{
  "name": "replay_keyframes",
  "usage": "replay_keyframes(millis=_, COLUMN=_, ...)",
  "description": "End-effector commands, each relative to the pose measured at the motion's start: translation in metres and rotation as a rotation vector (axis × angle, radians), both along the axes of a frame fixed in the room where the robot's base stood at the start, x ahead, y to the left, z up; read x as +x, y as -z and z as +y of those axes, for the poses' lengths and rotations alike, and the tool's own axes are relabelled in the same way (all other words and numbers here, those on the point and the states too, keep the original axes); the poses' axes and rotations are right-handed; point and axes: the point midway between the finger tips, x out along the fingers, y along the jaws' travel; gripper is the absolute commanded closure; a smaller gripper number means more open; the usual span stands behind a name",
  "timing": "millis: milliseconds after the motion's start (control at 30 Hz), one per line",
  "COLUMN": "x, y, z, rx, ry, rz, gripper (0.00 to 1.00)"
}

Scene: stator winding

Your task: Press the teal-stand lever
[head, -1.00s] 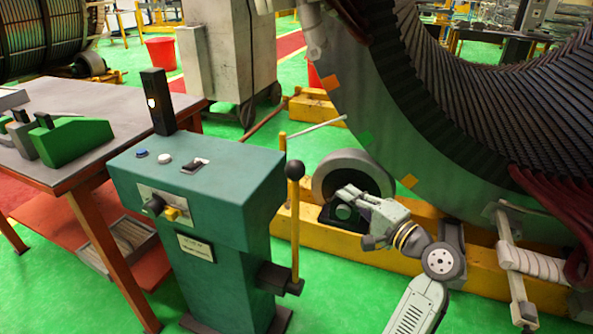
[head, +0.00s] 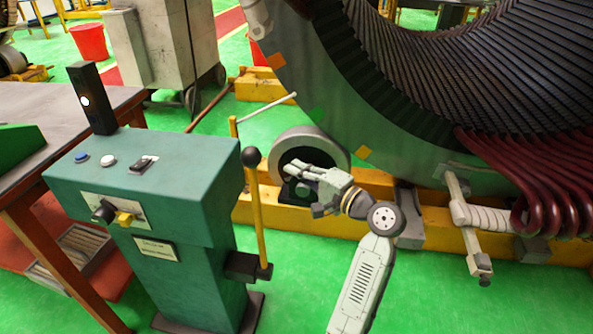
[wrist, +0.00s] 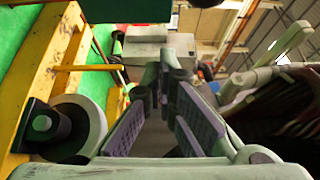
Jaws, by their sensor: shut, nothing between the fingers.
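The teal stand (head: 150,190) is at the left of the head view. Its lever is a yellow rod (head: 257,220) with a black ball knob (head: 251,157), standing upright on the stand's right side. My gripper (head: 288,168) is to the right of the lever, apart from it, with its fingers pointing left toward the rod. In the wrist view my gripper's fingers (wrist: 164,75) come together at the tips with nothing between them.
The large stator (head: 400,110) stands on a yellow frame (head: 375,225) behind my gripper, with a grey roller (head: 335,148) close by. A table (head: 20,150) is at the left. Green floor (head: 300,290) is open in front.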

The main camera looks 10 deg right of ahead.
Motion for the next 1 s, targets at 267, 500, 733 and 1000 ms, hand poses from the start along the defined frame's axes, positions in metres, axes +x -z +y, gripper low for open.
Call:
replay_keyframes(millis=267, x=0.046, y=-0.003, z=0.042, rx=0.000, ry=-0.003, rz=0.001, gripper=1.00)
replay_keyframes(millis=500, x=0.027, y=-0.002, z=0.060, rx=0.000, ry=0.000, rz=0.001, gripper=1.00)
replay_keyframes(millis=733, x=0.017, y=-0.001, z=0.065, rx=0.000, ry=0.001, rz=-0.001, gripper=1.00)
replay_keyframes(millis=1000, x=0.017, y=-0.001, z=0.065, rx=0.000, ry=0.000, rz=-0.001, gripper=1.00)
